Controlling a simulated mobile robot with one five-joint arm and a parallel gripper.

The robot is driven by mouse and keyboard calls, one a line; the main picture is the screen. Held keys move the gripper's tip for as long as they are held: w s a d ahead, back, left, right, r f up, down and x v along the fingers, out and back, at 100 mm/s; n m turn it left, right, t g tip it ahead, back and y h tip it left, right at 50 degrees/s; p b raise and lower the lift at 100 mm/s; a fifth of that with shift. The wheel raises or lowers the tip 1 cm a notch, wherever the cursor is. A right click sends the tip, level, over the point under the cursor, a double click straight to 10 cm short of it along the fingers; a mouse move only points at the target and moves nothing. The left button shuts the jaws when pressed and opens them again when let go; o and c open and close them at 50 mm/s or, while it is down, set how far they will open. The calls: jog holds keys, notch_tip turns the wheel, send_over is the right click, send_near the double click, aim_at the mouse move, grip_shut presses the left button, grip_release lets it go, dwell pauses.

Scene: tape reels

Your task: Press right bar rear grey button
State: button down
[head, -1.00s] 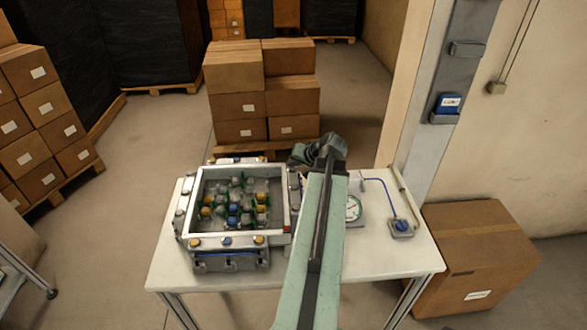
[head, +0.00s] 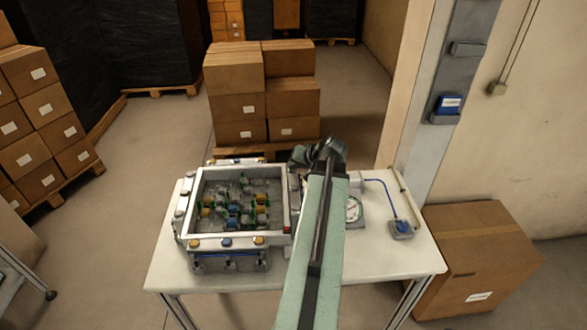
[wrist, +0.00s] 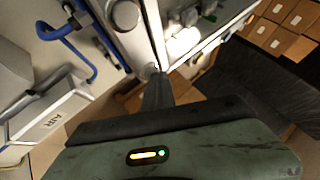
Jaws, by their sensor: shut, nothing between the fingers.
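The machine (head: 239,243) is a metal-framed open box on the table, with small buttons along its bars. The right bar (head: 295,188) is mostly covered by my arm in the head view, and its rear grey button cannot be made out there. In the wrist view a round grey button (wrist: 125,14) sits on a metal bar, up and left of my fingertips. My gripper (wrist: 156,75) is shut and empty, its tip close to the bar's end; contact cannot be told. In the head view my gripper (head: 300,158) is over the machine's rear right corner, its tips hidden.
A round gauge (head: 353,209) and a blue-knobbed box (head: 401,229) with a blue hose stand right of my arm on the white table (head: 400,262). Stacked cartons (head: 265,100) stand behind.

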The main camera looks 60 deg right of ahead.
aim_at(294, 171)
jog(key=shift+r+p, duration=0.8)
notch_tip(294, 171, up, 5)
jog(key=p, duration=0.5)
jog(key=shift+r, duration=0.1)
